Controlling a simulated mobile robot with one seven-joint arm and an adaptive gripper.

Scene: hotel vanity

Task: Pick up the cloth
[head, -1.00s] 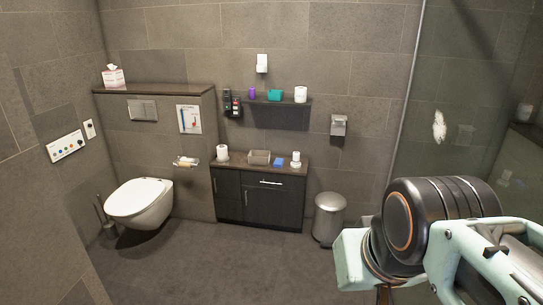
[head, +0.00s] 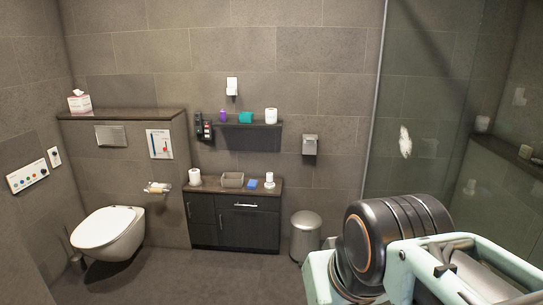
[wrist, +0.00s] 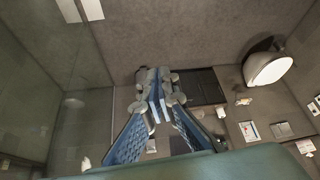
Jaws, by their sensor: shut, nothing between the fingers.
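A small blue item (head: 252,184) lies on the dark vanity counter, between a grey box and a white item; it may be the cloth, but it is too small to be sure. A teal item (head: 246,118) sits on the wall shelf above; its kind is also unclear. My gripper (wrist: 158,98) shows in the wrist view with its blue fingers together and nothing between them. It is in the air, well away from the counter. In the head view only my arm shows at lower right; the gripper itself is out of sight.
The dark vanity cabinet (head: 232,219) stands against the back wall. A toilet (head: 108,232) is to its left and a metal bin (head: 305,235) to its right. A glass panel (head: 425,110) stands at right. The floor before the cabinet looks clear.

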